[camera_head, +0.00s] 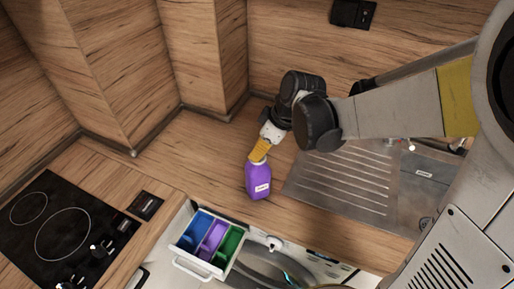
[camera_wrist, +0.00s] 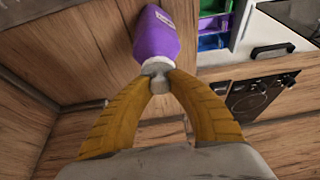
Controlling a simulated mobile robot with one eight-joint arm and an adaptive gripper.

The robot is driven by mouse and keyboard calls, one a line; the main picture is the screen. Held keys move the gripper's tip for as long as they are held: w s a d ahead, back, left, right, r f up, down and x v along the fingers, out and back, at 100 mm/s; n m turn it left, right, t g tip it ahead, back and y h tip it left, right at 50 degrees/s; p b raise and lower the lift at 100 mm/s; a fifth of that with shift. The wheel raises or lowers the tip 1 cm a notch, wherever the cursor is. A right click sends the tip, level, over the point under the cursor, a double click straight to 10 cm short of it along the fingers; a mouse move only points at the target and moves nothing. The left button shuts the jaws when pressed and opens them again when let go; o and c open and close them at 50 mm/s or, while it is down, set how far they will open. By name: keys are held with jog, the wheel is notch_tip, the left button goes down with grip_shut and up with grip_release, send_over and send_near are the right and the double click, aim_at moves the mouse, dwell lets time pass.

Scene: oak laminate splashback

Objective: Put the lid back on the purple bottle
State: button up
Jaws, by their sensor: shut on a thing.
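The purple bottle (camera_head: 259,183) stands upright on the wooden worktop, left of the sink's drainer, with a white label on its front. It also shows at the top of the wrist view (camera_wrist: 155,38), with a pale neck. My gripper (camera_head: 258,157) is directly over the bottle's top. In the wrist view its yellow fingers (camera_wrist: 157,82) are shut on the small grey-white lid (camera_wrist: 156,69). The lid is at the bottle's mouth and looks in line with it. I cannot tell whether it is seated or just above the neck. The fingers mostly hide the lid in the head view.
An open drawer (camera_head: 181,262) with blue, purple and green compartments juts out below the worktop's front edge. A metal drainer (camera_head: 340,183) lies to the right, a black hob (camera_head: 52,228) to the left. Worktop left of the bottle is clear; wooden walls stand behind.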

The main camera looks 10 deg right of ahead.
jog(key=o, duration=1.4)
jog(key=shift+o, duration=0.2)
jog(key=shift+r+p, duration=2.7)
jog(key=shift+r, duration=0.85)
grip_shut()
